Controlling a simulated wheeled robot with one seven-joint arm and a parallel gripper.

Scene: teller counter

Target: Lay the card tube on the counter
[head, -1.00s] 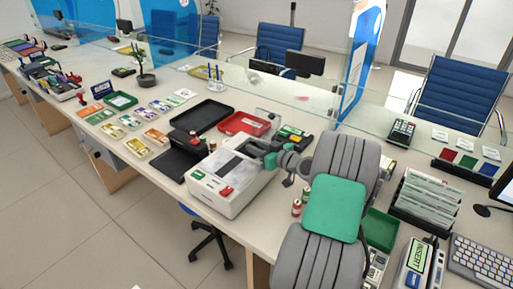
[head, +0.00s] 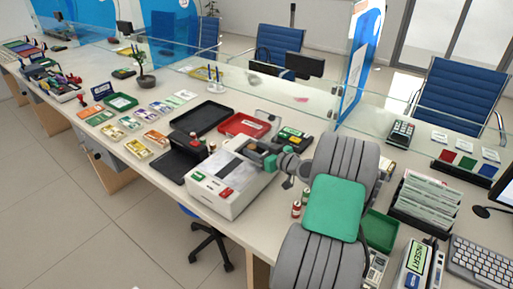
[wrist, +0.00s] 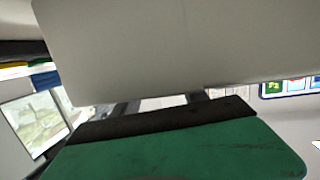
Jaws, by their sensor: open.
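My gripper (head: 258,153) is open, over the upper right part of the white counter machine (head: 228,180). In the wrist view, its green body (wrist: 180,150) fills the bottom and a pale grey panel covers the top, hiding most of the fingers and their tips. I see nothing held between the fingers. I cannot pick out the card tube for certain. Two small red and white cylinders (head: 297,208) stand upright on the counter (head: 250,222), right of the machine and apart from my gripper. Other small red-topped pieces (head: 193,137) stand near the black tray.
A red tray (head: 243,124) and black trays (head: 199,119) lie behind and left of the machine. A glass screen (head: 310,110) runs along the back. A green tray (head: 381,232) sits at right. The counter's front edge beside the machine is fairly clear.

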